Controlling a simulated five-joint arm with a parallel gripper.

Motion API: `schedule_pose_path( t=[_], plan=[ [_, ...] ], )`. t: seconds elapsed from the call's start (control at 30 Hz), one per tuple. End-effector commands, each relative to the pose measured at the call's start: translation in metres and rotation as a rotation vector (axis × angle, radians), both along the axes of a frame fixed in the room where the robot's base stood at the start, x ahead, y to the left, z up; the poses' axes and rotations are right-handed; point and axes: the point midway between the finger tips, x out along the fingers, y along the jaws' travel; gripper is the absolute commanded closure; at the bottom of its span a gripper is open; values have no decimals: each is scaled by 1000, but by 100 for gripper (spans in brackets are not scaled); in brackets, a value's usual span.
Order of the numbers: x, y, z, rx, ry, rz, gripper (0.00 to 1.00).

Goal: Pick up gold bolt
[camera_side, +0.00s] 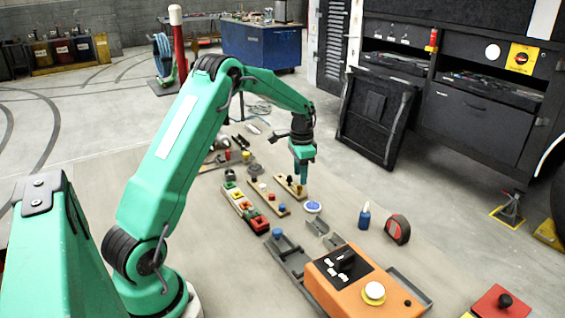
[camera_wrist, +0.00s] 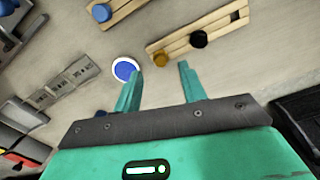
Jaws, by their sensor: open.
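The gold bolt (camera_wrist: 161,60) is a small brownish-gold knob at the near end of a slatted wooden strip (camera_wrist: 215,33) in the wrist view. A black knob (camera_wrist: 199,39) stands farther along the same strip. My gripper (camera_wrist: 159,71) is open and empty. Its two fingertips lie either side of the gold bolt in the picture, a little short of it; I cannot tell the height. The gold bolt is too small there to make out surely.
A white-rimmed blue disc (camera_wrist: 125,69) lies close by the left finger. Another wooden strip with a blue knob (camera_wrist: 102,13) is at upper left. The side view shows an orange control box (camera_side: 330,290), a blue bottle (camera_side: 364,217) and a red-and-black tape measure (camera_side: 397,229).

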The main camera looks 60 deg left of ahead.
Motion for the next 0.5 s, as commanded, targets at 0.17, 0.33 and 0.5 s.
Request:
schedule_pose_path(
  t=[0.17,0.33,0.5],
  plan=[
    [0,0,-6,0,2,0,59],
    [1,0,-24,-1,3,0,59],
    [1,0,-43,-1,2,0,59]
  ],
)
